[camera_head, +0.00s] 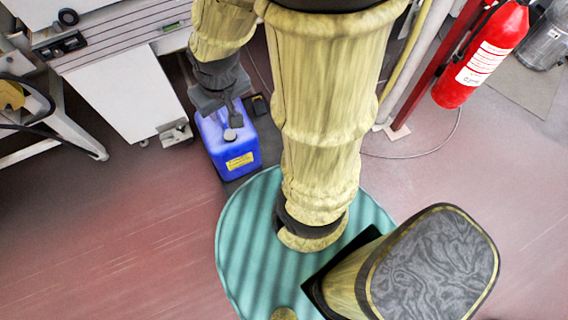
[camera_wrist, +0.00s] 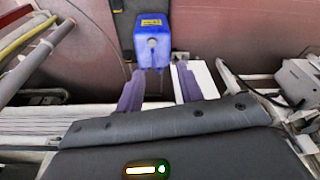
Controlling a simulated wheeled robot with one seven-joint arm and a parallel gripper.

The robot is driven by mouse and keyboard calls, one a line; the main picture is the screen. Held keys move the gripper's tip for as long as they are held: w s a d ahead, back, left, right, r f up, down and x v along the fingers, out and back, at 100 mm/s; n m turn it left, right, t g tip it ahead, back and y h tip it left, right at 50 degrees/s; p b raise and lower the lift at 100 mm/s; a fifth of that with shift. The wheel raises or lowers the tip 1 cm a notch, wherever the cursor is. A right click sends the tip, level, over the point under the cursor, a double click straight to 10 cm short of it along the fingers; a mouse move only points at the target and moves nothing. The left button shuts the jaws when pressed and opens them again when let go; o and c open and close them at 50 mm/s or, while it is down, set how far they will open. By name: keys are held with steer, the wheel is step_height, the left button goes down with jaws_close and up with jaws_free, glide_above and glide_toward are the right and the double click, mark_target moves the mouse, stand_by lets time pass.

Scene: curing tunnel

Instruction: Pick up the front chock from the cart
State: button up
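A blue jerrycan (camera_head: 232,150) with a yellow label stands upright on a narrow dark base (camera_head: 232,187), which may be the cart. A small black block (camera_head: 260,104) lies beside the can's far right corner; it may be a chock, but I cannot tell for sure. My gripper (camera_head: 230,110) hangs over or in front of the can's far end in the head view. In the wrist view my gripper (camera_wrist: 158,72) is open, its two fingers apart with nothing held between them. The blue can (camera_wrist: 152,45) shows beyond the fingertips. No clear chock shows there.
A white cabinet (camera_head: 125,95) stands left of the can, with a metal foot (camera_head: 176,133). A red fire extinguisher (camera_head: 482,55) and a red post (camera_head: 425,75) stand at right. The reddish floor (camera_head: 130,235) at lower left is clear.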

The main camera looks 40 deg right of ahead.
steer(key=w+d+f+n+h+b, duration=0.3)
steer(key=f+n+h+b, duration=0.3)
steer(key=f+b, duration=1.2)
steer(key=w+d+f+n+g+h+b, duration=0.1)
steer(key=w+f+n+h+b, duration=0.5)
steer(key=f+b, duration=1.3)
steer(key=w+d+f+n+g+h+b, duration=0.1)
steer(key=w+d+f+n+h+b, duration=0.3)
steer(key=f+b, duration=1.5)
steer(key=shift+w+d+f+n+h, duration=0.1)
steer(key=shift+f+n+h, duration=0.25)
steer(key=shift+f, duration=5.35)
steer(key=shift+w+d+f+n+h, duration=0.1)
steer(key=shift+f+n+h, duration=0.25)
steer(key=shift+f, duration=5.3)
steer(key=shift+w+d+f+n+h, duration=0.1)
steer(key=shift+f+n+h, duration=0.25)
steer(key=shift+f, duration=5.35)
steer(key=shift+r, duration=0.15)
steer(key=shift+s, duration=0.1)
steer(key=shift+d, duration=0.1)
steer(key=shift+g, duration=0.3)
steer(key=d+b, duration=0.3)
steer(key=d, duration=0.2)
steer(key=d+b, duration=0.3)
steer(key=d, duration=0.3)
steer(key=shift+d+f, duration=0.2)
steer(key=shift+d, duration=0.05)
steer(key=shift+d+r, duration=0.15)
steer(key=shift+d, duration=0.1)
